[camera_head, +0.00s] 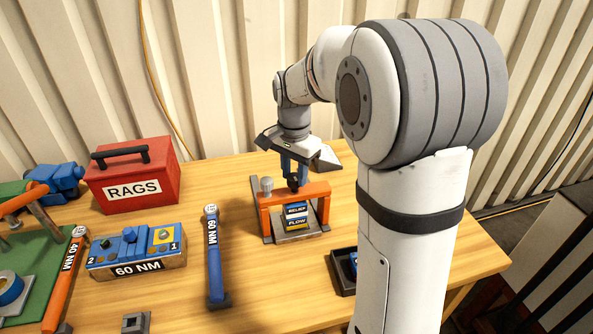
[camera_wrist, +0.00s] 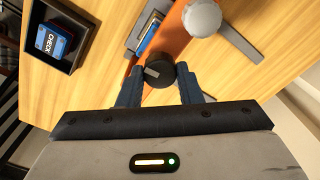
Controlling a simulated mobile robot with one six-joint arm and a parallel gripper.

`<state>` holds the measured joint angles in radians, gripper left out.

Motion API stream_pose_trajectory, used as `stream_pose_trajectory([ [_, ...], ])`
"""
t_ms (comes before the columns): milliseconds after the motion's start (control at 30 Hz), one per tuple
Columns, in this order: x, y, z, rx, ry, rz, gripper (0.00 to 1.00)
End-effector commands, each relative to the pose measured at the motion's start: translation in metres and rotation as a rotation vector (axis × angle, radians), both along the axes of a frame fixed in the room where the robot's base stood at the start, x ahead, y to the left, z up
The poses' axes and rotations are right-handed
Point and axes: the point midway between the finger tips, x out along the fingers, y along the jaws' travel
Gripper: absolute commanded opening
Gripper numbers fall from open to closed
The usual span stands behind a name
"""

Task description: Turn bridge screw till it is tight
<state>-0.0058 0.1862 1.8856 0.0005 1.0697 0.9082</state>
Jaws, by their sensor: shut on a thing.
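The orange bridge (camera_head: 318,190) stands on a grey base on the wooden table, over a block labelled RELIEF and FLOW (camera_head: 297,214). A dark round knob on the bridge, which I take as the bridge screw (camera_wrist: 158,73), has a pale pointer mark. My gripper (camera_head: 293,182) points down from above, its blue fingers (camera_wrist: 159,82) on either side of this knob and shut on it. A grey knob (camera_head: 266,185) tops the bridge's left post and shows larger in the wrist view (camera_wrist: 201,18). The screw's lower part is hidden.
A dark tray (camera_head: 337,273) holding a blue CHECK piece (camera_wrist: 55,41) lies near my arm.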

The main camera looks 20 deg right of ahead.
Motion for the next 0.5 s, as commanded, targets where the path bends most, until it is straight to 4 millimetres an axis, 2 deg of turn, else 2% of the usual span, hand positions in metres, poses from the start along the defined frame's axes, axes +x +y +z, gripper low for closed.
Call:
stream_pose_trajectory([
  [500, 0.0003, -0.0008, 0.0006, -0.001, -0.002, -0.095, 0.09],
])
